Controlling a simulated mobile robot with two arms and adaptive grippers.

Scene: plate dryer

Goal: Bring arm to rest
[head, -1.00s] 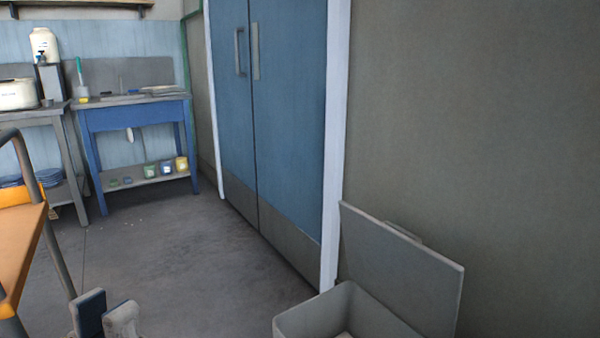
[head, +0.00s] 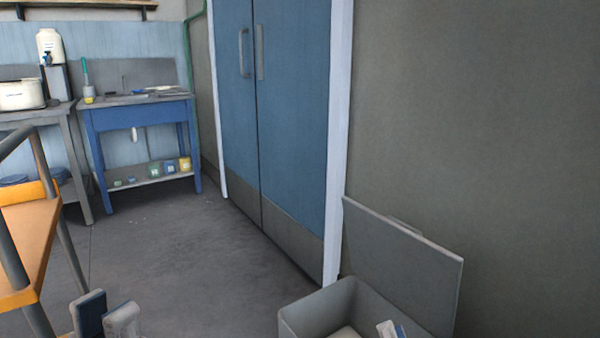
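My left gripper (head: 105,313) shows at the bottom left edge, beside the orange-topped table. Its dark blue and pale fingertips stand a little apart, with nothing visible between them; the rest is cut off by the frame. A small pale and blue tip of my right gripper (head: 391,329) shows at the bottom edge, in front of or over the opening of the grey bin (head: 318,309). Most of the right gripper is out of frame. I cannot tell whether it is open or holds something.
The bin's grey lid (head: 400,262) stands open near the wall at right. An orange table (head: 32,235) with grey legs is at left. A blue workbench (head: 140,113) stands at the back beside closed blue double doors (head: 290,120). The middle floor (head: 165,255) is clear.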

